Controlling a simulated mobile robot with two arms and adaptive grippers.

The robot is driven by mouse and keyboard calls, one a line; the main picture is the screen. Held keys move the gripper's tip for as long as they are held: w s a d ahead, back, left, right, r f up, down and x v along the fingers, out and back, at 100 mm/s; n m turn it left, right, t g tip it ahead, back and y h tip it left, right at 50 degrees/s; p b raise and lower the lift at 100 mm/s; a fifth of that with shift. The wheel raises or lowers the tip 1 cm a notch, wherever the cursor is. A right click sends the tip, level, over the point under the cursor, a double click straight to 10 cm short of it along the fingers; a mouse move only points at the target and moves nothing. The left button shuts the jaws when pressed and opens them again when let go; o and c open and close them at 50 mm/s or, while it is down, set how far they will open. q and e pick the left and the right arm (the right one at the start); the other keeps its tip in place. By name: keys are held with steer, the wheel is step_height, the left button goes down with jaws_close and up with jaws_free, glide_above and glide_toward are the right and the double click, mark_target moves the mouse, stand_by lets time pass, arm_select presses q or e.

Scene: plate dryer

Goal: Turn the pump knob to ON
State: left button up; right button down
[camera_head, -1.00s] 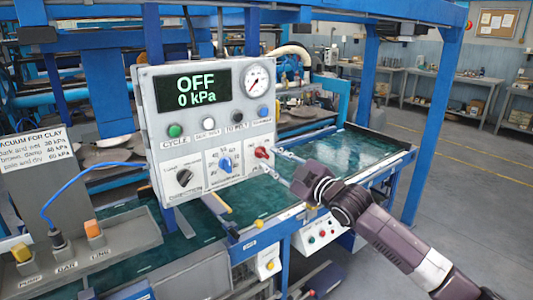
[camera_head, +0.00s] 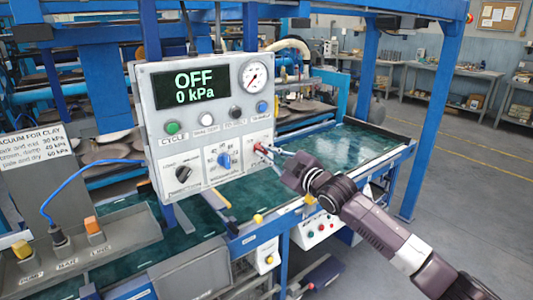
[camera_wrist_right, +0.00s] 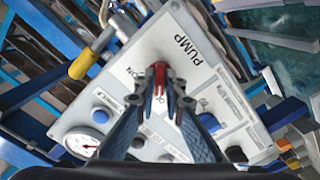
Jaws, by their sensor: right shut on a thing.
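The red pump knob (camera_head: 258,148) sits at the lower right of the white control panel (camera_head: 150,90). In the right wrist view the red knob (camera_wrist_right: 160,76) shows between my fingertips, under the word PUMP. My right gripper (camera_head: 264,150) reaches in from the right and is shut on the knob; its fingers also show in the right wrist view (camera_wrist_right: 161,98). The fingers hide part of the knob and its markings. The panel display (camera_head: 192,87) reads OFF and 0 kPa. My left gripper is not in view.
A black direction knob (camera_head: 183,173) and a blue dial (camera_head: 224,160) sit left of the pump knob. A round gauge (camera_head: 254,75) and several buttons are above. A green belt (camera_head: 350,148) runs behind the panel. A blue post (camera_head: 428,120) stands to the right.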

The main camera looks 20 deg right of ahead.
stand_by(0.3)
steer(key=m+p, duration=0.1)
steer(key=m, duration=0.2)
steer(key=shift+p, duration=0.4)
steer(key=m+p, duration=0.1)
steer(key=m, duration=0.3)
steer(key=shift+m, duration=0.3)
steer(key=m+p, duration=0.1)
steer(key=m, duration=0.4)
steer(key=shift+p, duration=0.4)
steer(key=m+p, duration=0.1)
steer(key=m, duration=0.4)
steer(key=shift+m, duration=0.3)
steer(key=c, duration=2)
jaws_free()
